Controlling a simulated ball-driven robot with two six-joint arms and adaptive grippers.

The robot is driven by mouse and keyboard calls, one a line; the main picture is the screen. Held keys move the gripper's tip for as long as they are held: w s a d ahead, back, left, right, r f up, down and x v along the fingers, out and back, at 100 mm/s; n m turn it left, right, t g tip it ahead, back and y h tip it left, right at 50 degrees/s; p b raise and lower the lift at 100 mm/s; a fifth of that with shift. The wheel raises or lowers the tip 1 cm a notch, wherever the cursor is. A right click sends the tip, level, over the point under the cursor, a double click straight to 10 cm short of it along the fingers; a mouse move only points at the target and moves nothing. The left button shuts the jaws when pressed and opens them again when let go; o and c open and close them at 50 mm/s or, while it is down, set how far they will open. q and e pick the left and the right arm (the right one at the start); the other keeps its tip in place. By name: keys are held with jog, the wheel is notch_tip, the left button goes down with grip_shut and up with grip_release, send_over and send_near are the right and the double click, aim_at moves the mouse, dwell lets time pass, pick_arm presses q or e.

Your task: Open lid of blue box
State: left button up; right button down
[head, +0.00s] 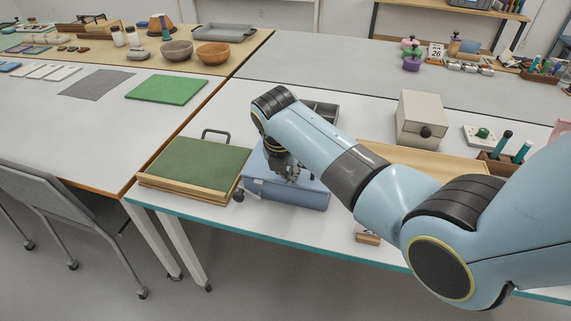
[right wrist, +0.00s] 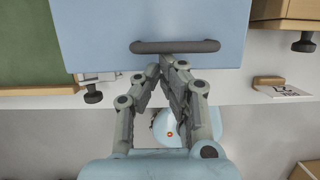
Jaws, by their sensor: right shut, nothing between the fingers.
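The blue box (head: 287,191) stands near the front edge of the table, and its lid looks closed. In the right wrist view the blue lid (right wrist: 150,25) fills the top middle, with a dark bar handle (right wrist: 175,46) along its near edge. My right gripper (head: 290,172) is over the box in the head view, and my arm hides part of the lid. In the right wrist view its fingertips (right wrist: 167,62) are together just short of the handle, with nothing between them. I cannot tell whether they touch the handle. My left gripper is not in view.
A green-topped wooden board (head: 198,163) with a black handle lies left of the box. A grey compartment tray (head: 320,112) is behind it. A cream box (head: 421,118) and a wooden tray (head: 420,158) stand to the right. A small wooden block (head: 367,238) sits at the front edge.

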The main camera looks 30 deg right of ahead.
jog(key=shift+d+f, duration=0.1)
jog(key=shift+f, duration=0.3)
jog(key=shift+w+r, duration=0.1)
jog(key=shift+r, duration=0.1)
